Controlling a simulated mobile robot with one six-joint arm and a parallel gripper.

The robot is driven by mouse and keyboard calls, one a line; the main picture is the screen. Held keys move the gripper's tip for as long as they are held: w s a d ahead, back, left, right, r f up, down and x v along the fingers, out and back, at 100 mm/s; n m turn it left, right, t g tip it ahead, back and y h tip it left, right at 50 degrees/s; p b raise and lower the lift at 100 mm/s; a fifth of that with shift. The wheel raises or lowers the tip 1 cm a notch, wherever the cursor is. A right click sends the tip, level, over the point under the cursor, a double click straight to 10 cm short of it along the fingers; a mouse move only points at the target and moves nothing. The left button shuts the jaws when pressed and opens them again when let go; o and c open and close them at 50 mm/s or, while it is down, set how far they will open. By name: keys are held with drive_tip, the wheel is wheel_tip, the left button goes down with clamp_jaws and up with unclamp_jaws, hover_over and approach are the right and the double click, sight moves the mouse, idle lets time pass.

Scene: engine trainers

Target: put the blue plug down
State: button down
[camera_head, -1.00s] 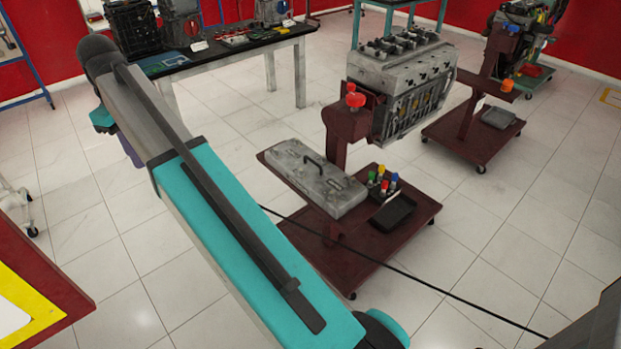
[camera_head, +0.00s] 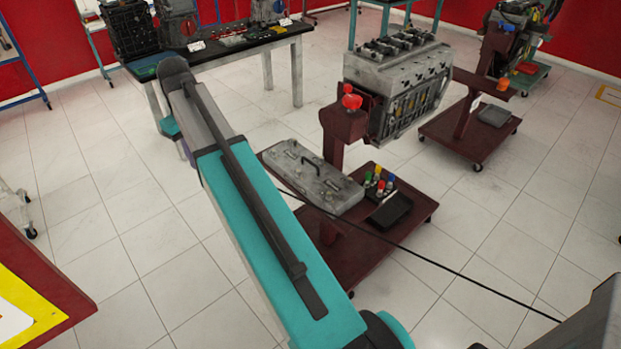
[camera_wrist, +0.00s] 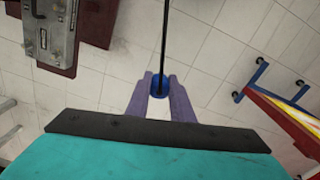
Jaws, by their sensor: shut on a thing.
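The blue plug (camera_wrist: 159,86) shows in the wrist view between the purple fingers of my gripper (camera_wrist: 160,92), which is shut on it. A black cable (camera_wrist: 165,35) runs from the plug to the top edge of that view. Bare tiled floor shows beyond the plug, which is held clear of any surface I can see. In the head view my arm hides the plug and the fingertips; the cable (camera_head: 455,267) stretches from behind my arm to the lower right.
A dark red wheeled stand (camera_head: 380,250) carries an engine block (camera_head: 400,85), a grey case (camera_head: 310,180) and several coloured bottles. A black table (camera_head: 240,45) with parts stands at the back. Another engine stand (camera_head: 470,135) is at the right. Open floor lies between them.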

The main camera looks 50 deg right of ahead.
drive_tip(key=s+d+f+m+p, duration=0.2)
drive_tip(key=s+d+f+m, duration=0.1)
drive_tip(key=s+d+f, duration=0.4)
drive_tip(key=s+d+f+m+p, duration=0.15)
drive_tip(key=s+d+m, duration=0.25)
drive_tip(key=d, duration=0.5)
drive_tip(key=s+d+f+m+p, duration=0.2)
drive_tip(key=s+d+f+m, duration=0.1)
drive_tip(key=s+d+f, duration=0.4)
drive_tip(key=s+d+f+m+p, duration=0.1)
drive_tip(key=s+d+f+m, duration=0.2)
drive_tip(key=s, duration=0.6)
drive_tip(key=s+d+f+m+p, duration=0.2)
drive_tip(key=s+d+f+m, duration=0.1)
drive_tip(key=s, duration=0.6)
drive_tip(key=s+d+f+m+p, duration=0.2)
drive_tip(key=s+d+f+m, duration=0.1)
drive_tip(key=s, duration=0.6)
drive_tip(key=shift+s+d+f+m, duration=0.2)
drive_tip(key=shift+s+f+m, duration=0.25)
drive_tip(key=shift+m, duration=0.35)
drive_tip(key=shift+w+d+f+b, duration=0.35)
drive_tip(key=shift+w+b, duration=0.2)
drive_tip(key=shift+b, duration=1.55)
drive_tip(key=w+b, duration=0.1)
drive_tip(key=b, duration=0.7)
drive_tip(key=shift+w+d, duration=0.2)
drive_tip(key=shift+w, duration=0.2)
